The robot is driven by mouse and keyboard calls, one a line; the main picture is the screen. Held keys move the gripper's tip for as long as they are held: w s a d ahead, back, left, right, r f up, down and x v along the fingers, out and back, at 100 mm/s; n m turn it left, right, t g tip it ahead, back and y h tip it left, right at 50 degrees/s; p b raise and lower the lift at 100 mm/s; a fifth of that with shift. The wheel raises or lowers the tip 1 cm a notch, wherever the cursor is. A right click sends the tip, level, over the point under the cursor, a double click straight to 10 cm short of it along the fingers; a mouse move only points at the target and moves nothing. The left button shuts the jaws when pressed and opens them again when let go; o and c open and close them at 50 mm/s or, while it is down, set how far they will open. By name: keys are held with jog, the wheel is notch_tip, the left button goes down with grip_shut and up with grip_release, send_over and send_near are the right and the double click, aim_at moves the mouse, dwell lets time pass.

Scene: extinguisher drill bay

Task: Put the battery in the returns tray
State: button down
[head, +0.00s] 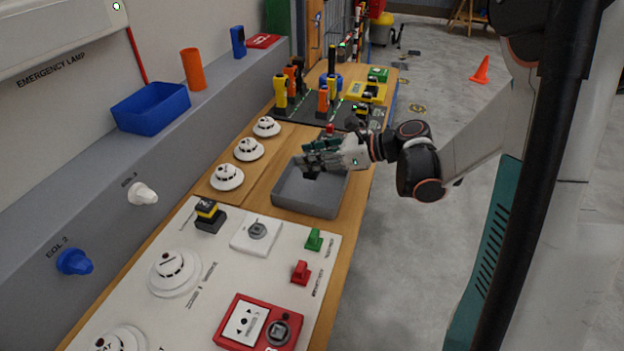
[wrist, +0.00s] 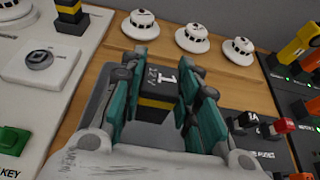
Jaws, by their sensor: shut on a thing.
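The battery (wrist: 163,80) is a dark block with a yellow band and a white "1" label, seen between my fingers in the wrist view. My gripper (wrist: 162,92) has its teal fingers shut on both sides of it. In the head view my gripper (head: 322,158) is over the grey returns tray (head: 303,208), and the battery's dark lower end (head: 311,176) shows below the fingers. The battery appears to be above the tray floor; the exact gap cannot be told. The tray looks otherwise empty, its far part hidden by my gripper.
White detectors (head: 227,177) stand left of the tray. A black-and-yellow block (head: 208,212) sits in a dark holder on the white panel in front. A charging rack (head: 335,108) with several colourful tools is behind. A blue bin (head: 151,108) is on the ledge.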

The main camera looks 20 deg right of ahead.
aim_at(318, 172)
jog(key=shift+f+b, duration=1)
jog(key=shift+f, duration=1.55)
jog(key=c, duration=1.2)
grip_release()
jog(key=shift+f, duration=0.1)
jog(key=shift+s+d+r, duration=0.2)
jog(key=shift+d+r, duration=0.05)
jog(key=shift+r, duration=0.05)
jog(key=p+v, duration=0.4)
jog(key=v, duration=0.7)
jog(key=shift+s+d, duration=0.15)
jog(key=shift+s, duration=0.05)
jog(key=shift+f, duration=0.1)
